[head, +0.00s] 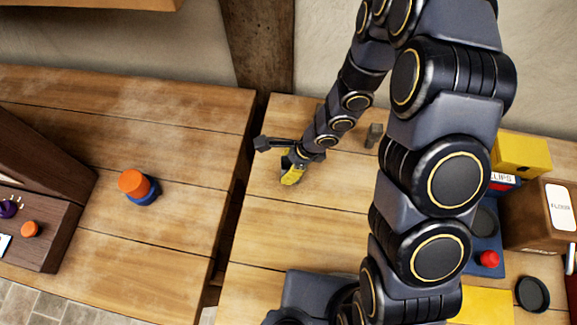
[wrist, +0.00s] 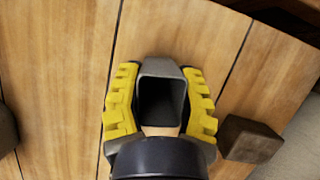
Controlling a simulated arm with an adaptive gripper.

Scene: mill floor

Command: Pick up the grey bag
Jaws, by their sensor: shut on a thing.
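The grey bag (wrist: 159,68) shows in the wrist view as an open-mouthed grey shape with a dark inside. It sits between the two yellow-padded fingers of my gripper (wrist: 160,104), which is shut on it. In the head view my gripper (head: 292,174) is low over the left part of the plank table (head: 300,225). There the bag is mostly hidden by the gripper, and I cannot tell whether it touches the table.
A small grey-brown block (head: 374,135) stands right of my gripper. A gap separates this table from the left table, which bears an orange-and-blue stack (head: 134,182). A yellow box (head: 520,153) and brown box (head: 535,220) stand right. Planks in front of my gripper are clear.

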